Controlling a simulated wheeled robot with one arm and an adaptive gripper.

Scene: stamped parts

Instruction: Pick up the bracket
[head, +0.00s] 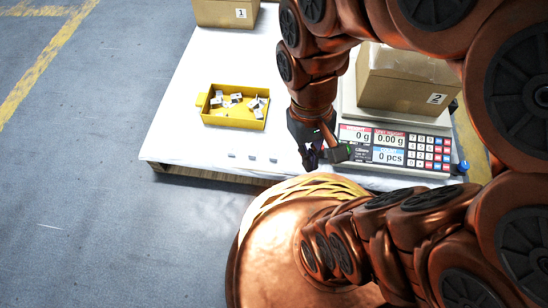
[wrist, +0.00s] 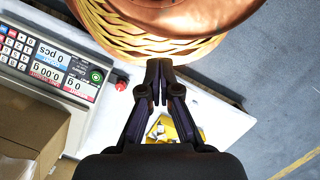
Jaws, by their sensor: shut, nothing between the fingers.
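Several small silvery brackets (head: 236,99) lie loose in a yellow tray (head: 232,121) on the white-covered table. Three small grey pieces (head: 252,158) lie in a row in front of the tray; they are too small to tell if they are brackets.
A counting scale (head: 395,146) reading zero stands right of my gripper, with a cardboard box (head: 400,82) marked 2 on it. A box (head: 226,13) marked 1 stands at the back. The white surface (head: 180,125) left of the tray is clear.

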